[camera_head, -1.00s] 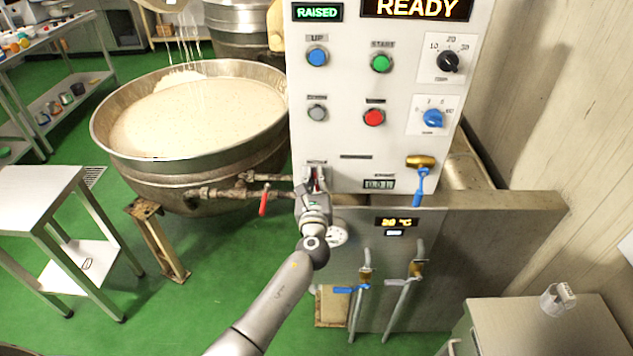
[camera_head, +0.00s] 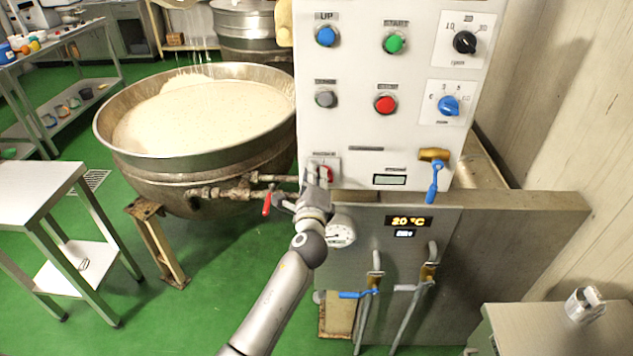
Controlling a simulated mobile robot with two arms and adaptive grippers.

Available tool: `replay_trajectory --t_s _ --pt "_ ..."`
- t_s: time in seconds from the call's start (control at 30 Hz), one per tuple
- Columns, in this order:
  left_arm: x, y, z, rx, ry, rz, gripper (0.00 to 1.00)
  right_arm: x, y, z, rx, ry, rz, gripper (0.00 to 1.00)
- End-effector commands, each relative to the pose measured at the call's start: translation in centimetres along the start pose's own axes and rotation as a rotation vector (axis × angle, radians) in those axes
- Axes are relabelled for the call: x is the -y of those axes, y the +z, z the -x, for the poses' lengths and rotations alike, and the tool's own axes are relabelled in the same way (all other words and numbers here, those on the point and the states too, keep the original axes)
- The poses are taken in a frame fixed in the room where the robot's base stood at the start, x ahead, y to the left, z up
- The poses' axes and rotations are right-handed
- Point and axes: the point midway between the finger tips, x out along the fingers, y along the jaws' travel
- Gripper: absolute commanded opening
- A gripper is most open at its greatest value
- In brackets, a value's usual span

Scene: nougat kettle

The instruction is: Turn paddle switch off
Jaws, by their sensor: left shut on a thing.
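My right gripper is not in view.
A large kettle (camera_head: 150,165) of pale mix stands to the left. A pipe with a red valve handle (camera_head: 267,204) runs close beside my gripper. Blue-handled valves (camera_head: 358,294) and a gauge (camera_head: 341,234) sit below. Push buttons and knobs are above.

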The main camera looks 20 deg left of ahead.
Motion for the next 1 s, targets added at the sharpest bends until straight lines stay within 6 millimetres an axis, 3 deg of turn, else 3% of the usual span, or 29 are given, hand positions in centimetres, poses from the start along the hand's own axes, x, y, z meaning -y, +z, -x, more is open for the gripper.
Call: replay_trajectory --t_s 0.1,0.5,1.0 --pt "-0.7 -0.2 0.0 0.001 0.0 0.108 0.0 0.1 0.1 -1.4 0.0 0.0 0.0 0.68" --pt "-1.2 -0.3 0.0 0.001 0.002 0.394 0.0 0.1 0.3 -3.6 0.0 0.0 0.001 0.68" --pt "-1.4 -0.3 0.0 0.001 0.003 0.504 0.0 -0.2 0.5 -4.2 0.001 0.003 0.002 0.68"
